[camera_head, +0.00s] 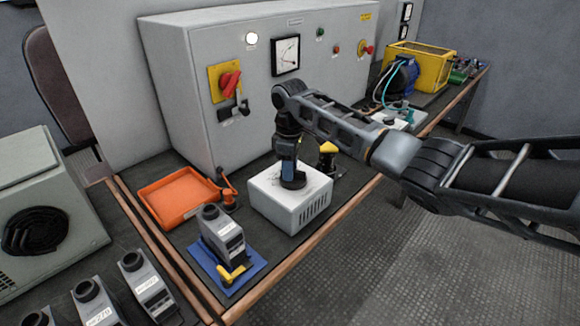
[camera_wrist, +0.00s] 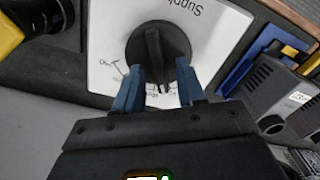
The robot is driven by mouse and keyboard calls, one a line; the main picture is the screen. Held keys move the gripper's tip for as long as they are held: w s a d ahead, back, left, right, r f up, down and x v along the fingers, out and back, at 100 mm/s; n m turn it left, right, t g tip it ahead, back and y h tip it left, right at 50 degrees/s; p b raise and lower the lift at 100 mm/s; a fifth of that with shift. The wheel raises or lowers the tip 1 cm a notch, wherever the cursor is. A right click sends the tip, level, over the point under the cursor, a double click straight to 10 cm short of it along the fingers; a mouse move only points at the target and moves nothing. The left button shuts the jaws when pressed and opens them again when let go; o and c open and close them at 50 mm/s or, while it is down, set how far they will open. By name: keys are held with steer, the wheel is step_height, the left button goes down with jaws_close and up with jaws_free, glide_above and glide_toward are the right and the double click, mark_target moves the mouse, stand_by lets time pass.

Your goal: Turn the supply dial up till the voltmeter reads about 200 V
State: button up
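The supply box (camera_head: 312,207) is a white box with side vents on the bench. Its black round dial (camera_wrist: 158,52) has a raised grip bar and sits on the top face, with a printed scale and the word "Supply" upside down in the wrist view. My gripper (camera_head: 292,180) points down over the dial and hides most of it in the head view. In the wrist view my gripper (camera_wrist: 160,68) has its blue fingers apart, one on each side of the bar, with gaps visible. The voltmeter (camera_head: 286,56) is on the grey cabinet; its reading is too small to tell.
The grey cabinet (camera_head: 190,110) has a red switch (camera_head: 230,82) on a yellow plate. An orange tray (camera_head: 180,196) lies left of the supply box. A grey capacitor unit (camera_head: 221,236) stands on a blue mat (camera_head: 250,274). A yellow-topped black item (camera_head: 328,153) stands behind the supply box.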

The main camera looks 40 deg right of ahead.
steer(key=shift+c, duration=0.3)
jaws_close()
steer(key=shift+r+m+p, duration=0.1)
steer(key=shift+m+p, duration=0.2)
steer(key=shift+p, duration=0.05)
steer(key=shift+m+p, duration=1.1)
steer(key=shift+d+m+p, duration=0.2)
steer(key=shift+m+p, duration=0.75)
steer(key=shift+m, duration=0.55)
steer(key=shift+w, duration=0.1)
steer(key=shift+o, duration=0.3)
jaws_free()
